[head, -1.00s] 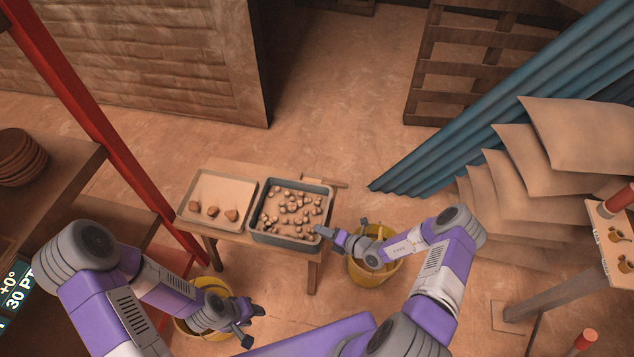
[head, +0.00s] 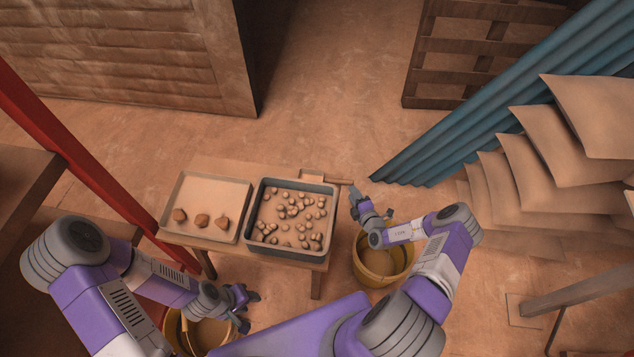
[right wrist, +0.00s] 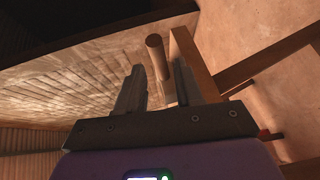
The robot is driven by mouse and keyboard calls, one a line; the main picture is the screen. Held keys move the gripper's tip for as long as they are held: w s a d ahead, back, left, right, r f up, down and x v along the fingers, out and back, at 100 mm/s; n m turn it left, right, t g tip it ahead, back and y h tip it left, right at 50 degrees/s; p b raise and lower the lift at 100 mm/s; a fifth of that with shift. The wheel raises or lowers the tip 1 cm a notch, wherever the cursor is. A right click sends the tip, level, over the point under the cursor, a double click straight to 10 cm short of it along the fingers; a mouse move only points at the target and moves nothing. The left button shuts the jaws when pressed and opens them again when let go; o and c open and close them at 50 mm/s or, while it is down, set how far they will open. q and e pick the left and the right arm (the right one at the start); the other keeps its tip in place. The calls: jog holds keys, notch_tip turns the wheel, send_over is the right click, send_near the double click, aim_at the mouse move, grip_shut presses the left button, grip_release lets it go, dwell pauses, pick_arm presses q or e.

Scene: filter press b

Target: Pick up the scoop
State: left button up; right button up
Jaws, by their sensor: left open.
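The wooden scoop (head: 322,177) lies behind the grey bin on the low table in the head view, its handle pointing right past the table's edge. In the right wrist view its round handle (right wrist: 157,56) shows ahead, in line with the gap between my fingers; I cannot tell whether it is inside the gap. My right gripper (head: 362,200) is just right of and in front of the handle end. Its two fingers stand apart in the right wrist view (right wrist: 157,90), with nothing clamped. My left gripper (head: 247,299) is open and empty, in front of the table above a yellow bucket.
The grey bin (head: 248,231) holds several small lumps. A shallow tray (head: 188,184) with 3 brown lumps sits left of it. One yellow bucket (head: 382,270) stands below my right arm, another (head: 172,325) by my left. Blue corrugated sheets (head: 450,135) rise at the right.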

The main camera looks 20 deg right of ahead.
aim_at(348, 184)
jog(key=b+x, duration=0.2)
jog(key=x, duration=0.5)
jog(key=shift+w+d+r, duration=0.15)
grip_shut()
